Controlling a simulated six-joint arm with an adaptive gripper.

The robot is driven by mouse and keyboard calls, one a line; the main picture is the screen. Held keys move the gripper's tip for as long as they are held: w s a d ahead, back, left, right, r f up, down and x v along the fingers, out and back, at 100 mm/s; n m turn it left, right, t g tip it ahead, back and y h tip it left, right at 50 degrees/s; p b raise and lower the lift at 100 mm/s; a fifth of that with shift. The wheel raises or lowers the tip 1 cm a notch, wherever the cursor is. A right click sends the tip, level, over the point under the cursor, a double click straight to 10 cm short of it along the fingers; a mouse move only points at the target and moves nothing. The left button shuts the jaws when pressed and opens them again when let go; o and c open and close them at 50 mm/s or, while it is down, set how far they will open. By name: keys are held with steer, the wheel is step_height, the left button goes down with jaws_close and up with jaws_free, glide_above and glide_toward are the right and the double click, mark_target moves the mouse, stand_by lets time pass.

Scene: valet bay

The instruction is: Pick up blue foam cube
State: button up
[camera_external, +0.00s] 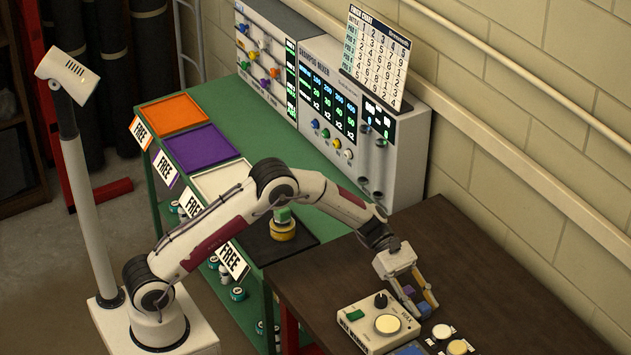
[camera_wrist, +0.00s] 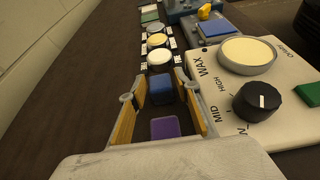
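The blue foam cube (camera_wrist: 160,88) lies on the dark brown table in the wrist view, between the tips of my fingers. It also shows in the external view (camera_external: 423,308), low between the fingers. A purple cube (camera_wrist: 165,128) sits closer to my palm, also between the fingers; the external view shows it too (camera_external: 408,290). My gripper (camera_wrist: 160,84) is open, its yellow-lined fingers spread on both sides of the cubes with small gaps beside the blue one. In the external view my gripper (camera_external: 424,300) is low over the table.
A wax control box (camera_wrist: 250,90) with a black knob and cream pad stands close to the right of my fingers in the wrist view. Several round pads (camera_wrist: 158,56) line up beyond the blue cube. The brown table (camera_external: 490,265) is clear toward the wall.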

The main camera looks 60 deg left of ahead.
mark_target(433, 317)
steer(key=shift+d+f, duration=0.1)
steer(key=shift+d, duration=0.2)
steer(key=c, duration=0.6)
steer(key=shift+r, duration=0.65)
step_height(433, 317, up, 6)
steer(key=shift+f, duration=0.2)
steer(key=a, duration=1.8)
